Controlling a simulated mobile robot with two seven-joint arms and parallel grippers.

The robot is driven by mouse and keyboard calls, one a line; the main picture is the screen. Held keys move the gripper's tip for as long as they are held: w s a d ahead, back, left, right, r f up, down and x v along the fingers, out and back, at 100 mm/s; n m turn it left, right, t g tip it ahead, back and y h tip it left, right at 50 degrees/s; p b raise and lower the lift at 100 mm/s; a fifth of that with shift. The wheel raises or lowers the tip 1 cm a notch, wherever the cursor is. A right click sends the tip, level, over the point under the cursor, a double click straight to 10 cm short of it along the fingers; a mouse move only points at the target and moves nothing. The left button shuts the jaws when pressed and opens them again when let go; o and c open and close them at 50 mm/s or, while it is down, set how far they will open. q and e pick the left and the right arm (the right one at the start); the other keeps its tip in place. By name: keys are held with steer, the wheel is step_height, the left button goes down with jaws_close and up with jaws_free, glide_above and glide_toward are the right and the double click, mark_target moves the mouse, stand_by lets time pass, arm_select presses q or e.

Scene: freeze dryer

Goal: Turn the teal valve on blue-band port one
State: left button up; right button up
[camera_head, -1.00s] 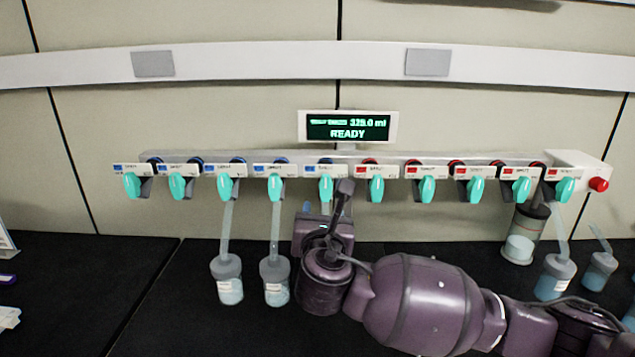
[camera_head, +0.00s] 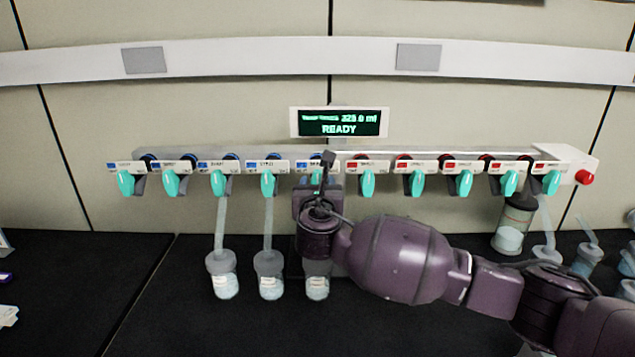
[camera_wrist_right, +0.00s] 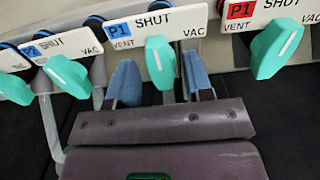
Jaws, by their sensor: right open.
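The teal valve on blue-band port one (camera_wrist_right: 160,62) is in the middle of the right wrist view. Its handle hangs roughly vertical below the word SHUT on the blue P1 label (camera_wrist_right: 122,30), with VENT and VAC to either side. In the head view this valve is mostly hidden behind my right gripper (camera_head: 324,185). In the wrist view my right gripper (camera_wrist_right: 161,80) is open, with one blue finger on each side of the valve's lower end. A gap shows on both sides, and I see no clear contact. My left gripper is not in view.
Blue-band port two's valve (camera_wrist_right: 68,75) is to the left and red-band port one's valve (camera_wrist_right: 276,48) to the right. Flasks (camera_head: 222,275) hang below some ports. The display (camera_head: 339,122) reads READY. A red button (camera_head: 585,177) is at the manifold's right end.

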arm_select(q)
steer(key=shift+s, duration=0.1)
arm_select(e)
steer(key=shift+w, duration=0.5)
steer(key=shift+c, duration=0.5)
jaws_close()
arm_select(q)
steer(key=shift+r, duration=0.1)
